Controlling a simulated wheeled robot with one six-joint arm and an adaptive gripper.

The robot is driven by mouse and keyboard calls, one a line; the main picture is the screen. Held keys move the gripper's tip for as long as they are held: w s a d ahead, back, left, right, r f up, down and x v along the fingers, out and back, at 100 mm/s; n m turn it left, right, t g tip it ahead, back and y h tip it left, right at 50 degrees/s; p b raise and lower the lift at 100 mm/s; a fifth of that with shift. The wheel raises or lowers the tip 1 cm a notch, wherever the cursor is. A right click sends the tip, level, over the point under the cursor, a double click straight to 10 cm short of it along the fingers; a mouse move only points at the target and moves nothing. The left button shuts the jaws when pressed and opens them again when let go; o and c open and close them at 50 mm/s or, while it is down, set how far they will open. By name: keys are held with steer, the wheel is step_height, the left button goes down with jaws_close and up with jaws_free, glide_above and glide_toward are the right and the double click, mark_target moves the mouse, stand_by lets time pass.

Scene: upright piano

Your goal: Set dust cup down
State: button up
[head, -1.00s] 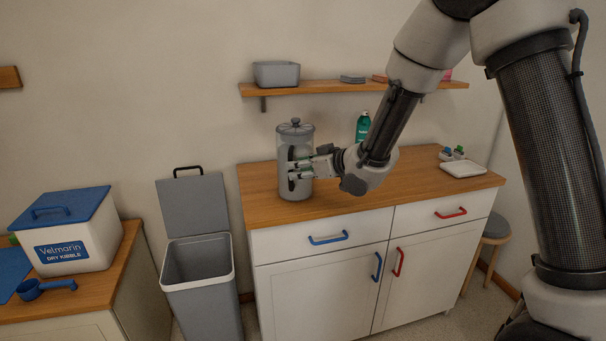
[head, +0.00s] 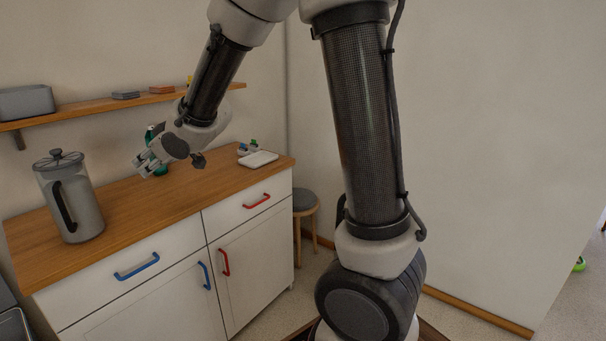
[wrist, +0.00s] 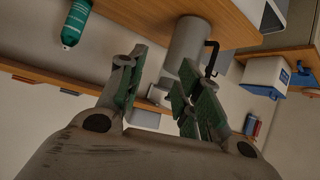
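The dust cup (head: 78,200) is a clear grey cylinder with a dark lid and a black side handle. It stands upright on the wooden counter top (head: 150,211), towards its left end. My gripper (head: 142,164) is to the right of the cup and apart from it, above the counter. In the wrist view the cup (wrist: 188,45) and its handle show beyond the spread fingers of my gripper (wrist: 162,78). The fingers are open with nothing between them.
A green bottle (wrist: 75,22) stands on the counter; my gripper partly hides it in the head view. A white tray (head: 258,159) lies at the counter's right end. A shelf (head: 85,113) holds a grey bin (head: 27,102). A stool (head: 305,203) stands right of the cabinet.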

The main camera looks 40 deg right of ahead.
steer(key=s+d+r+m+g+h, duration=0.1)
steer(key=s+d+r+m+h, duration=0.15)
steer(key=s+d, duration=0.6)
steer(key=s+d+r+m+g+h, duration=0.1)
steer(key=s+d+r+m+h, duration=0.15)
steer(key=s+d, duration=0.6)
steer(key=s+d+f+m+g, duration=0.1)
steer(key=s+d+g, duration=0.1)
steer(key=s, duration=0.6)
steer(key=s+d+f+m+g, duration=0.1)
steer(key=s+d, duration=0.4)
steer(key=s, duration=0.4)
steer(key=shift+s+d+f+g+h, duration=0.15)
steer(key=shift+d+f+g+h, duration=0.1)
steer(key=shift+g+h, duration=0.15)
